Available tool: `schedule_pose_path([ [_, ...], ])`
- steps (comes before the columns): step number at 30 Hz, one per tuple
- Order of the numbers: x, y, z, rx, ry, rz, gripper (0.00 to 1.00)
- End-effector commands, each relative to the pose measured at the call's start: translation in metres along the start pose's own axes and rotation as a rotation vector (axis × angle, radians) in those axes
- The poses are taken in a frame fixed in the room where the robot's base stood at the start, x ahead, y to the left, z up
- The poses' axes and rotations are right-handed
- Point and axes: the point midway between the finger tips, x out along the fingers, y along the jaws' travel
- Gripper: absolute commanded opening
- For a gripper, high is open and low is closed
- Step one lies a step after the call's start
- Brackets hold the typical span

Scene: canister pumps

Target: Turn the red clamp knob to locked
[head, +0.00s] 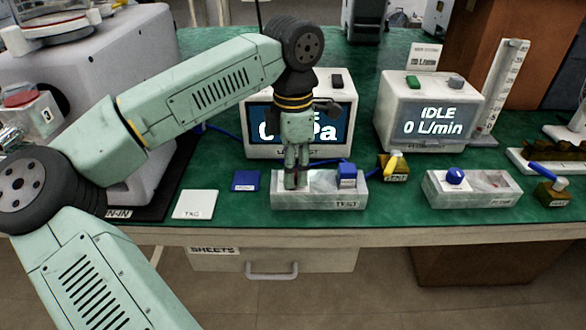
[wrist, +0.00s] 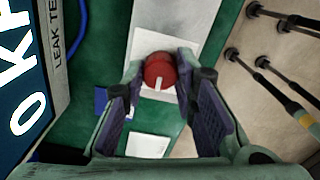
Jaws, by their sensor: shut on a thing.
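The red clamp knob (wrist: 158,68) is round, with a short white mark on its face that points toward the bottom of the wrist view. It sits on a pale grey block (wrist: 172,22), which in the head view is the block labelled TEST (head: 318,201). My gripper (wrist: 163,80) reaches down over the knob, a finger on either side, shut on it. In the head view my gripper (head: 293,184) points down at the block's left part and mostly hides the knob. A blue cap (head: 347,176) stands on the block's right part.
A monitor (head: 342,112) stands close behind my gripper. An IDLE 0 L/min unit (head: 425,112) and a second block with a blue knob (head: 455,176) are to the right. A white card (head: 195,204) and a blue pad (head: 246,180) lie left.

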Motion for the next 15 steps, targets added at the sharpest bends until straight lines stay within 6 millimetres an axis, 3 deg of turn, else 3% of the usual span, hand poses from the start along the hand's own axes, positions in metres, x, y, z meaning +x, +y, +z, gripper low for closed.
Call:
schedule_pose_path([
  [15,-0.0006,0.0001,0.0005,0.069,-0.001,0.001,0.00],
])
